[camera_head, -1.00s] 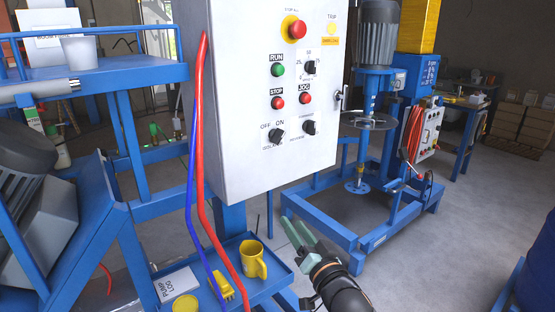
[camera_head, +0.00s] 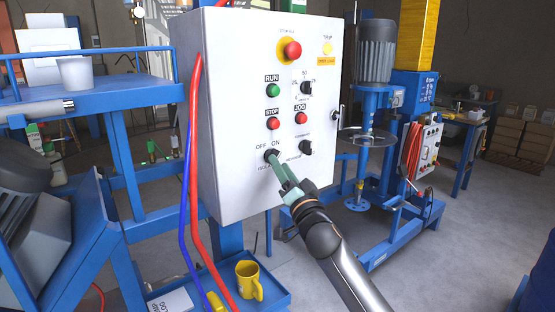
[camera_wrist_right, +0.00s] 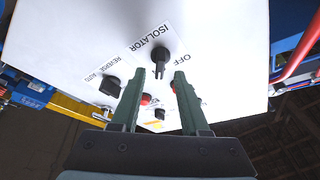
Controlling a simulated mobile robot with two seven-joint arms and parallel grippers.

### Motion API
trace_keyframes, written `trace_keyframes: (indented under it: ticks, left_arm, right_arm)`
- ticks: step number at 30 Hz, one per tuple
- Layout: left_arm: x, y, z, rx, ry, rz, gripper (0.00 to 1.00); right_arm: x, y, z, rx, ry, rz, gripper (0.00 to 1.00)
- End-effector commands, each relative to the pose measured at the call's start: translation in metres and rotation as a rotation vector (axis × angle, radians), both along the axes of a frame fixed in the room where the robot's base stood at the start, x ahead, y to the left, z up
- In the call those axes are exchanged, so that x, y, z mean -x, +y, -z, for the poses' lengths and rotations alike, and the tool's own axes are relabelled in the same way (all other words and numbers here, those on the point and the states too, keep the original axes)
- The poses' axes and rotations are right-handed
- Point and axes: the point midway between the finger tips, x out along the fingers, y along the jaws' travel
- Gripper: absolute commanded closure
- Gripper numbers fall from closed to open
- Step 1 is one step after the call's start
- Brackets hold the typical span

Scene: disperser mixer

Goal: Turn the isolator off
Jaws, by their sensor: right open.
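The isolator knob (camera_head: 268,156) is a small black rotary switch low on the white control panel, under the OFF and ON labels. My right gripper (camera_head: 280,166) reaches up to it from the lower right and partly covers it in the head view. In the right wrist view the isolator knob (camera_wrist_right: 160,57) is just beyond and between the two green fingertips of the right gripper (camera_wrist_right: 159,76). The fingers are apart with a gap between them, not closed on the knob. Its exact pointer setting is hard to tell. My left gripper is not in view.
Above the isolator are the red STOP button (camera_head: 273,124) and green RUN button (camera_head: 273,90); another black knob (camera_head: 306,147) is to its right. Red and blue cables (camera_head: 194,160) hang along the panel's left edge. A yellow mug (camera_head: 247,282) stands on the blue tray below.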

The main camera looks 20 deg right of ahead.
Motion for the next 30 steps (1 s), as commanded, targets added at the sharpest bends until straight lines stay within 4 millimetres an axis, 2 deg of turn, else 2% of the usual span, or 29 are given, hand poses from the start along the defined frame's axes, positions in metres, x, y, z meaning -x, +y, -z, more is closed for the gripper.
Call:
trace_keyframes:
  ticks: [3,9,20,30]
  left_arm:
    - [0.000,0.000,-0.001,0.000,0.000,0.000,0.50]
    - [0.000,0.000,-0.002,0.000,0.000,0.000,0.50]
    - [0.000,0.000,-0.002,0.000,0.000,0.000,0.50]
    - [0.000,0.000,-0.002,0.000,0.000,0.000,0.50]
  right_arm:
    - [-0.014,0.002,-0.005,0.001,-0.001,0.000,0.55]
    - [-0.026,0.003,-0.008,0.001,0.001,0.000,0.55]
    - [-0.028,0.003,-0.009,0.000,0.000,-0.001,0.55]
    - [-0.028,0.003,-0.008,0.000,0.001,-0.001,0.93]
